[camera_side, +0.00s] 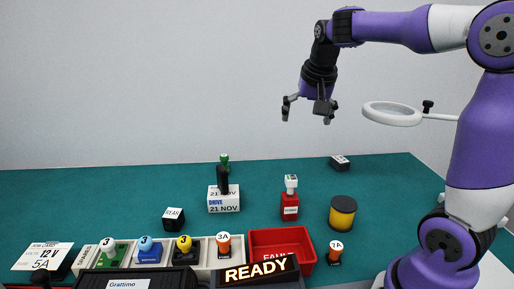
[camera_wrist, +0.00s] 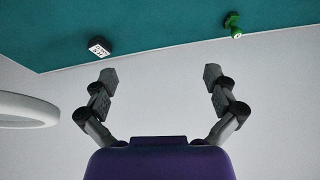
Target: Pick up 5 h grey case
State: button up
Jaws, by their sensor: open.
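No label reading 5 h is legible to me. A small dark case with a white label (camera_side: 340,163) lies at the back right of the green bench; its print is too small to read. What looks like the same case shows in the wrist view (camera_wrist: 99,47) at the upper left. Another dark cube (camera_side: 174,219) is marked REAR and sits left of the middle. My gripper (camera_side: 307,113) is open and empty, high above the back of the bench. In the wrist view my gripper (camera_wrist: 160,73) has its two fingers spread with nothing between them.
A rack (camera_side: 202,268) with colour-topped modules, a red FAULT bin (camera_side: 281,240) and a READY sign (camera_side: 259,270) line the front. A white ring (camera_side: 391,114) hangs right of my gripper.

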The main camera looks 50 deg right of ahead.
jog(key=w+d+f+m+g, duration=0.25)
jog(key=d+m, duration=0.35)
jog(key=d, duration=0.4)
jog(key=m+g, duration=0.1)
jog(key=m, duration=0.7)
send_near(340, 159)
jog(key=x, duration=0.3)
jog(key=shift+s+d+f, duration=0.1)
jog(key=shift+s+f, duration=0.05)
jog(key=shift+f, duration=0.2)
jog(key=x, duration=0.5)
jog(key=shift+f, duration=0.3)
jog(key=c, duration=1.2)
